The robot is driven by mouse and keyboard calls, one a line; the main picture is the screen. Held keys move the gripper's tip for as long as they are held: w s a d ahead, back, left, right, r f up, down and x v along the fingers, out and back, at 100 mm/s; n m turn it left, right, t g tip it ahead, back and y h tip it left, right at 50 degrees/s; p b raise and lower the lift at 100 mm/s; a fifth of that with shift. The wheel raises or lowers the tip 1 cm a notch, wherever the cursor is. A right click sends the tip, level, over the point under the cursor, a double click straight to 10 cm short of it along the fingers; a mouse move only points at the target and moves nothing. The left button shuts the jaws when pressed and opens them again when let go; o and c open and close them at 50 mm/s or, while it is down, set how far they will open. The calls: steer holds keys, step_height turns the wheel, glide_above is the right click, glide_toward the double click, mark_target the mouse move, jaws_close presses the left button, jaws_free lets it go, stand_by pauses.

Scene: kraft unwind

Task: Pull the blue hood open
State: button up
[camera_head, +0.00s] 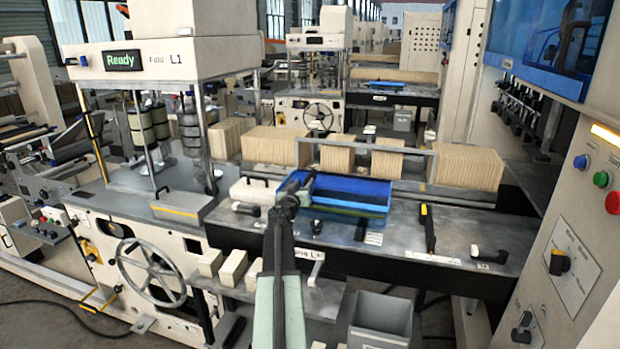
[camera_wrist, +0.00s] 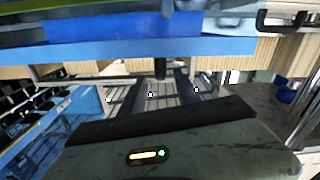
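The blue hood (camera_head: 538,45) is a glossy, see-through blue cover on the tall cream machine at the upper right of the head view. It hangs down over a row of dark fittings, and a dark handle-like shape shows at its right. In the wrist view, which looks upside down, a blue panel (camera_wrist: 62,135) at the left seems to be the same hood. My gripper (camera_head: 292,195) is over the grey table at the blue tray's left end, well left of the hood and apart from it. Its fingers are too dark and small to tell open from shut.
The blue tray (camera_head: 350,192) lies on the grey table (camera_head: 385,240) beside my gripper. Stacks of kraft sheets (camera_head: 468,168) stand behind. A control panel (camera_head: 575,255) with buttons stands at the right, below the hood. A grey bin (camera_head: 382,318) is in front.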

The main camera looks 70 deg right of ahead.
mark_target(310, 174)
steer(key=d, duration=0.7)
steer(key=shift+w+d, duration=0.3)
steer(key=shift+d, duration=0.1)
steer(key=shift+a, duration=0.1)
jaws_close()
stand_by(0.8)
